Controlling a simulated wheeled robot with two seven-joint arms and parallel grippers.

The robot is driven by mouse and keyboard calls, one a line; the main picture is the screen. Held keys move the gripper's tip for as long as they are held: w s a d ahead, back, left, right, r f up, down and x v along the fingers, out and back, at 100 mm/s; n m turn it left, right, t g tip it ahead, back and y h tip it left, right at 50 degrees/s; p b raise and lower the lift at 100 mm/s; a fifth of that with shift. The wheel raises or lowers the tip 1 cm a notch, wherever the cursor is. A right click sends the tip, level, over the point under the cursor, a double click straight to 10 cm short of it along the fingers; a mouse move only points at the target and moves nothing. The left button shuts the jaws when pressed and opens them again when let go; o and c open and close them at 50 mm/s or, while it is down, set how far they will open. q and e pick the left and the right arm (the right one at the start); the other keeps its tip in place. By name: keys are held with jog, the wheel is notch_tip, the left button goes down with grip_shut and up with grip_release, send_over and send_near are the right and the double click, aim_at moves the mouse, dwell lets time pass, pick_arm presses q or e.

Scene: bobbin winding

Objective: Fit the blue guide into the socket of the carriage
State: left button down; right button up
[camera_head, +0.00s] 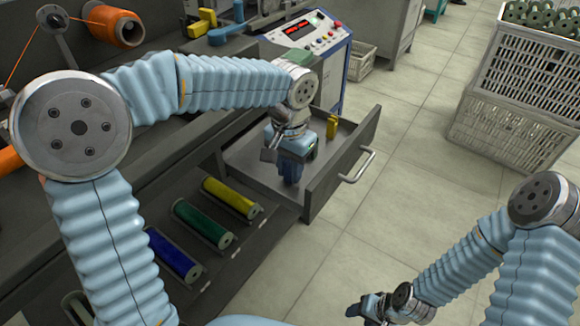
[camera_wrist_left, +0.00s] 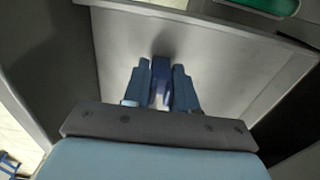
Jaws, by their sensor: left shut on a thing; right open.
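My left gripper (camera_head: 291,172) reaches down into the open grey drawer (camera_head: 335,185). In the left wrist view its two blue fingers (camera_wrist_left: 160,88) are shut on the dark blue guide (camera_wrist_left: 160,78), which stands between them over the drawer floor. I cannot tell whether the guide touches the floor. In the head view the guide is hard to tell apart from the fingers. My right gripper (camera_head: 369,309) is open and empty at the lower middle, over the floor. I cannot make out the carriage's socket for certain; part of the winding machine is behind my left arm.
A yellow piece (camera_head: 332,127) stands at the drawer's far side. Yellow (camera_head: 231,196), green (camera_head: 203,223) and blue (camera_head: 174,255) rolls lie on the shelf below. A control box (camera_head: 318,50) stands behind the drawer. White crates (camera_head: 520,90) are at right; floor between is clear.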

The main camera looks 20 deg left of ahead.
pick_arm(q)
jog(key=shift+f, duration=0.2)
jog(key=c, duration=0.9)
grip_release()
jog(key=shift+r, duration=0.1)
jog(key=shift+r, duration=0.25)
notch_tip(320, 180, up, 12)
jog(key=shift+f+p, duration=0.1)
jog(key=shift+p, duration=0.65)
